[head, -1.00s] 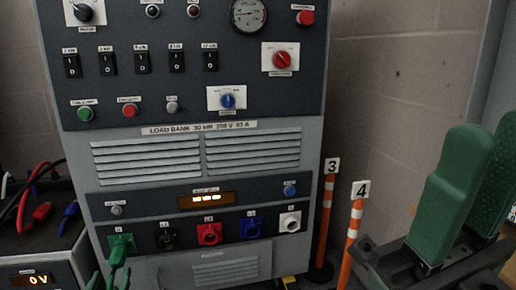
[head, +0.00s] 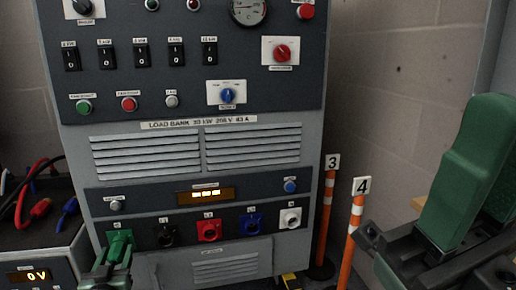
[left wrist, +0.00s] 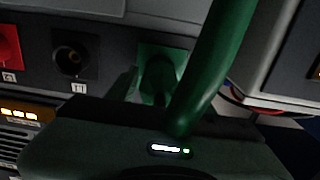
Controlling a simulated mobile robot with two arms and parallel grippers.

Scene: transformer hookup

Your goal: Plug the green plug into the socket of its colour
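The green plug (head: 120,243) is at the green socket at the left end of the load bank's socket row. It also shows against the green socket plate in the left wrist view (left wrist: 158,75), but how deep it sits is hidden. A thick green cable (left wrist: 215,65) arcs in front of it there. My left gripper (head: 115,266) is at the plug from below and appears shut on it; its fingertips are mostly hidden. My right gripper (head: 470,180) is large at the right edge, with one green finger clear and nothing seen in its grasp.
Black (head: 167,235), red (head: 209,230), blue (head: 251,227) and white (head: 290,219) sockets lie to the right of the green one. A 0 V unit (head: 38,275) with leads stands left. Orange posts (head: 351,230) stand right of the cabinet.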

